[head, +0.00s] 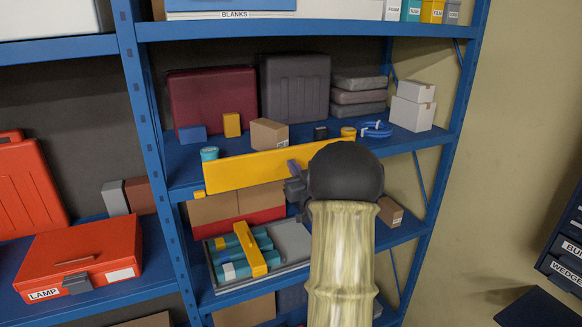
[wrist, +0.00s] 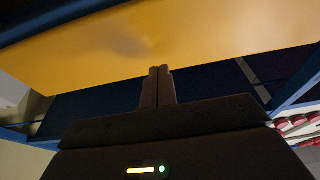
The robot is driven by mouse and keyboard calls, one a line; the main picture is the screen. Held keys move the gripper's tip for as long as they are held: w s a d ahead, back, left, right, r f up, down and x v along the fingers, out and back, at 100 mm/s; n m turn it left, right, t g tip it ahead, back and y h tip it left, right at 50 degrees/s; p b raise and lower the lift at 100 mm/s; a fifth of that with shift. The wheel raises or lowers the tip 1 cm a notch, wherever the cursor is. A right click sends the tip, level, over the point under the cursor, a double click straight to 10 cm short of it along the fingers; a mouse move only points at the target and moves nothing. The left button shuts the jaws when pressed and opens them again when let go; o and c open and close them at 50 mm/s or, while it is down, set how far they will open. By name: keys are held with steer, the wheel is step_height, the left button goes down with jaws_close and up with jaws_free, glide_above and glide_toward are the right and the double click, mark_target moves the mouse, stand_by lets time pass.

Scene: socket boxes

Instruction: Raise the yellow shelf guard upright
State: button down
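The yellow shelf guard (head: 245,170) is a long flat panel along the front edge of the middle blue shelf. Its broad face shows in the head view; I cannot tell its exact tilt. My gripper (head: 295,178) is in front of its right half, and my arm hides the guard's right end. In the wrist view the guard (wrist: 200,40) spans the upper picture. My gripper's fingers (wrist: 160,70) are together with nothing visible between them, their tips at the guard's lower edge; whether they touch it is unclear.
Behind the guard stand a teal tin (head: 209,154), a cardboard box (head: 269,134), a yellow tin (head: 348,132) and blue clamps (head: 376,129). Below, a grey tray (head: 292,240) holds teal items and a yellow bar (head: 250,249). A blue upright (head: 150,115) stands left.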

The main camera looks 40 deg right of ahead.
steer(key=s+a+b, duration=0.2)
steer(key=s+b, duration=0.2)
steer(key=s, duration=0.5)
steer(key=shift+w+a, duration=0.1)
stand_by(0.5)
steer(key=w+a+f+g+y+b, duration=0.25)
steer(key=a+f+g, duration=0.55)
steer(key=a+f, duration=0.6)
steer(key=s+a+f+n+g+y, duration=0.1)
steer(key=s+a+f+g, duration=0.3)
steer(key=s+a+f, duration=0.2)
steer(key=s+a+f+n+g+y, duration=0.1)
steer(key=s+a+f+g, duration=0.4)
steer(key=s+a, duration=0.5)
steer(key=shift+s+a+f+n+g+b, duration=0.2)
steer(key=shift+a+f+n+g+b, duration=0.15)
steer(key=shift+a, duration=0.65)
